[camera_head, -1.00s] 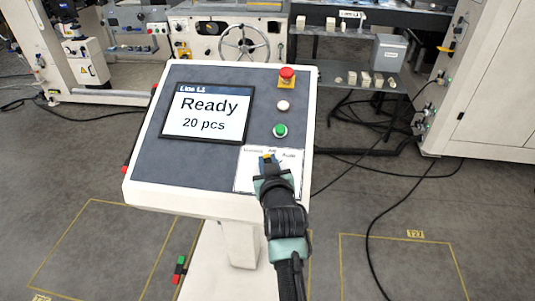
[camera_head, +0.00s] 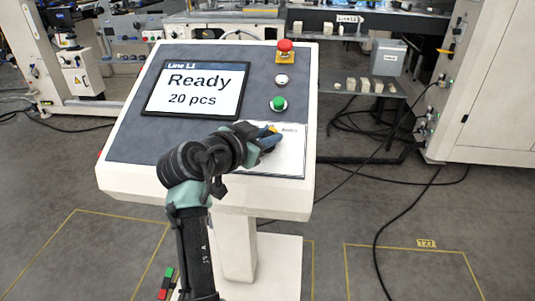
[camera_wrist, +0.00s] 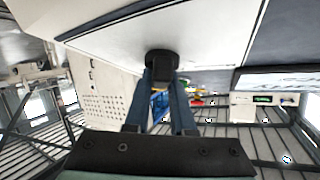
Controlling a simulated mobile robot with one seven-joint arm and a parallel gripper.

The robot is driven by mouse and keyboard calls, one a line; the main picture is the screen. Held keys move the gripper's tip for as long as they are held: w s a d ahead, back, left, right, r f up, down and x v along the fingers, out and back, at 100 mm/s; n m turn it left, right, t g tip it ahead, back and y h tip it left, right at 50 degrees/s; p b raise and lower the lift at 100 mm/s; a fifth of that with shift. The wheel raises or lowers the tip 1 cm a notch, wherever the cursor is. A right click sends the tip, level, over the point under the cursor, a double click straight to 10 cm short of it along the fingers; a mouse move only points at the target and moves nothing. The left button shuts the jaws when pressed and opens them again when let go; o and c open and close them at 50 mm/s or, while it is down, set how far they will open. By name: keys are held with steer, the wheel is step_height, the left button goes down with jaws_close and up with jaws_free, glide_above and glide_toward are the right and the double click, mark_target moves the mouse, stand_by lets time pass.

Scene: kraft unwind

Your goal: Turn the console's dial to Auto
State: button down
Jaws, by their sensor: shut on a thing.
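The console (camera_head: 130,130) has a tilted dark panel. A white label plate (camera_head: 290,160) lies at its lower right, with small lettering at its upper right too small to read surely. My gripper (camera_head: 268,140) reaches over this plate from the left and covers most of the dial. In the wrist view, its two blue fingers (camera_wrist: 162,80) are shut on the black dial knob (camera_wrist: 161,64), which stands out from the white plate. A small yellow mark (camera_head: 272,128) shows just beyond the fingertips. The dial's exact setting is hidden.
The console screen (camera_head: 197,90) reads "Ready 20 pcs". A red mushroom button (camera_head: 285,45), a white button (camera_head: 281,79) and a green button (camera_head: 278,104) stand above the plate. Machines and a shelf are behind. Cables lie on the floor at the right.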

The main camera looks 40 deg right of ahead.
steer(key=shift+f+m+g+b, duration=0.2)
steer(key=shift+m+g+b, duration=0.45)
steer(key=shift+m, duration=0.1)
steer(key=shift+f+m+g+b, duration=0.15)
steer(key=shift+m+g+b, duration=0.35)
steer(key=shift+m+g, duration=0.2)
steer(key=shift+s+m, duration=0.1)
steer(key=shift+m, duration=0.25)
steer(key=c, duration=0.9)
jaws_free()
steer(key=shift+o, duration=0.7)
steer(key=shift+r, duration=0.1)
steer(key=shift+r, duration=0.1)
steer(key=w+v, duration=0.1)
steer(key=v, duration=1.2)
steer(key=shift+s+p, duration=0.3)
steer(key=shift+p, duration=0.05)
